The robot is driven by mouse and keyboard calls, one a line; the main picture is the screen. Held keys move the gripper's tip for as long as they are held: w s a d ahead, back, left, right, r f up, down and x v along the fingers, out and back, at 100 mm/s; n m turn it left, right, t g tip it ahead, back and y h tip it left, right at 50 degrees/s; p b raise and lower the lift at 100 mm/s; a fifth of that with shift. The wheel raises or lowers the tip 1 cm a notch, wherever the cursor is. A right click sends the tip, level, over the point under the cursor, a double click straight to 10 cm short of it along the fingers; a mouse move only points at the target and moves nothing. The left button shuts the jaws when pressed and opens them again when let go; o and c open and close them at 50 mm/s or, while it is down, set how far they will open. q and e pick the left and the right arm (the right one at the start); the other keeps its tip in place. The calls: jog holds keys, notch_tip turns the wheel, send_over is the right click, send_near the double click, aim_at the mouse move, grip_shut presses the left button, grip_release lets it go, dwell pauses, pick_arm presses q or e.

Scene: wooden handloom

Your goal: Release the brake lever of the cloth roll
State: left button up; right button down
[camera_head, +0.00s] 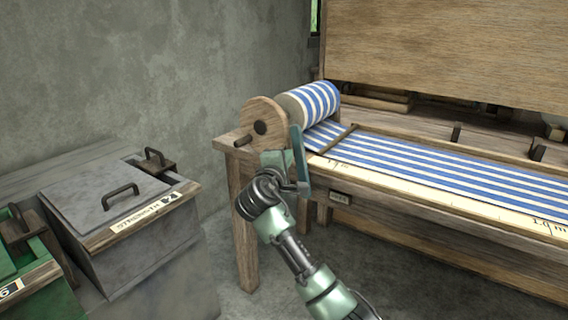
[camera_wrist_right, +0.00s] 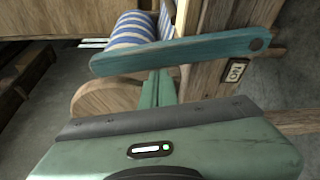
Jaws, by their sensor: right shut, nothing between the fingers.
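The cloth roll (camera_head: 316,100), wound with blue-and-white striped cloth, sits at the left end of the wooden loom; it also shows in the right wrist view (camera_wrist_right: 130,30). A round wooden end disc (camera_head: 250,115) with a peg handle is at its near end. The teal brake lever (camera_head: 297,150) stands by the disc; in the right wrist view the lever (camera_wrist_right: 175,53) runs across the picture to a dark pivot at right. My right gripper (camera_wrist_right: 163,88) is shut and empty, its fingertips close to the lever and partly hidden by it. Contact is unclear. My left gripper is out of view.
A grey lidded box (camera_head: 105,195) labelled STRENGTH and a green box (camera_head: 25,260) stand at the left. The loom's front beam (camera_head: 430,197) extends right. A small label plate (camera_wrist_right: 237,72) is near the lever's pivot. Bare floor lies between boxes and loom.

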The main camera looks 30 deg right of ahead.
aim_at(300, 154)
dwell(0.4)
